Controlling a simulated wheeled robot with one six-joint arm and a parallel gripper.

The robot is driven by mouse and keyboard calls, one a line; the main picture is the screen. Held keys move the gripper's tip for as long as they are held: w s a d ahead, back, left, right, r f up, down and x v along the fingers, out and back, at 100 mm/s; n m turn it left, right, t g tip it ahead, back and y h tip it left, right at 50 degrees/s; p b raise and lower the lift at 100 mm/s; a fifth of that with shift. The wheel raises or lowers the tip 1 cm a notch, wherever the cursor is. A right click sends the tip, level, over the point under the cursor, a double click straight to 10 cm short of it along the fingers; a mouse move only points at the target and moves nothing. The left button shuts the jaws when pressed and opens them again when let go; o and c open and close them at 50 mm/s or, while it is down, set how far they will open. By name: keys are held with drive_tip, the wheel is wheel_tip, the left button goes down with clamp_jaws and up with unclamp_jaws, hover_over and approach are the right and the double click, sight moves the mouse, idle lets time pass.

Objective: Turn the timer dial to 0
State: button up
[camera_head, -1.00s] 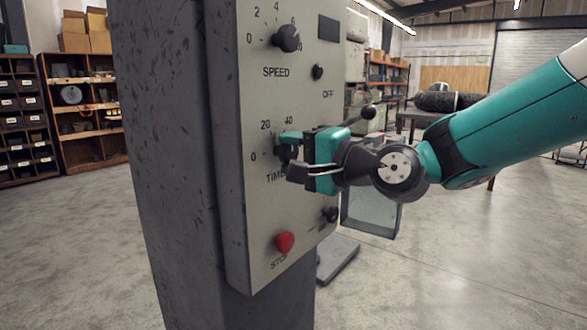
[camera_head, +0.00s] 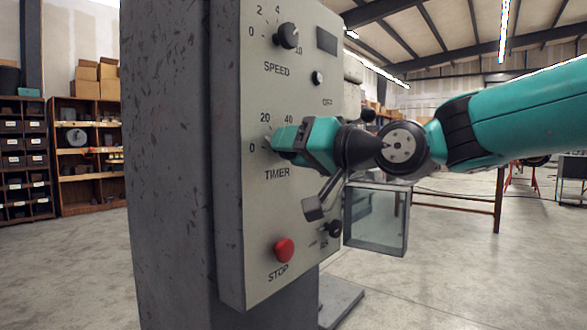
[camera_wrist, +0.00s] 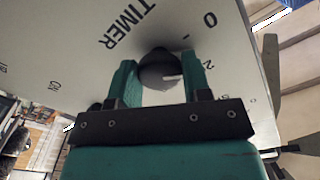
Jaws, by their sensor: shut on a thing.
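The timer dial is a dark round knob (camera_wrist: 158,68) on the grey panel (camera_head: 235,205), above the word TIMER. In the wrist view it sits between the two teal fingers of my gripper (camera_wrist: 158,80), which is shut on it. In the camera_head view my gripper (camera_head: 274,140) reaches the panel from the right and hides most of the dial. The printed 0 is to the left of the dial, with 20 and 40 above it. I cannot tell for sure which number the dial points to.
The speed dial (camera_head: 286,36) and a small knob (camera_head: 318,78) are above. The red stop button (camera_head: 284,250) and a dark knob (camera_head: 333,229) are below. A glass tank (camera_head: 378,222) stands behind at the right. The floor to the right has free room.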

drive_tip(key=shift+f+n+b, duration=0.15)
drive_tip(key=shift+n+b, duration=2.5)
drive_tip(key=shift+n, duration=0.35)
drive_tip(key=o, duration=0.9)
drive_tip(key=shift+d, duration=0.1)
drive_tip(key=b+v, duration=0.1)
drive_tip(key=v, duration=1.6)
drive_tip(key=shift+s, duration=0.2)
